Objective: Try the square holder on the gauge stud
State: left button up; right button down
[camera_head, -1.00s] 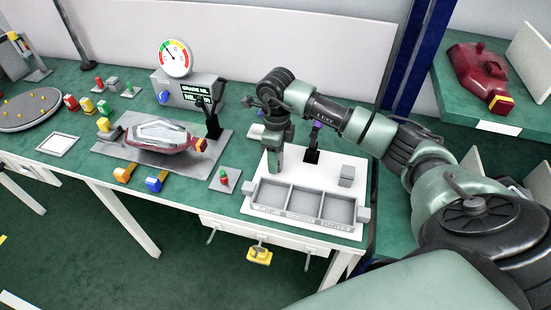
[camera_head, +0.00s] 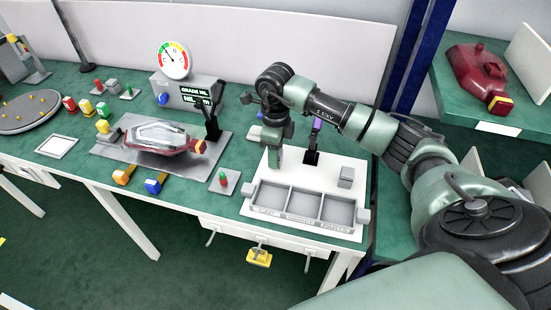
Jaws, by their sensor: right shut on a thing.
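My right arm reaches in from the right. I cannot tell which part is the stud. A small grey block (camera_head: 113,88) stands between red and green pieces at the left back. I cannot tell which thing is the square holder. My left gripper is not in view.
A red lamp (camera_head: 165,138) lies on a grey mat beside a black post (camera_head: 212,125). Another red lamp (camera_head: 475,75) is on the right-hand table.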

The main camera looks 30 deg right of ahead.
notch_tip(320, 180, up, 18)
dwell(0.4)
jog(key=shift+r, duration=0.1)
dwell(0.3)
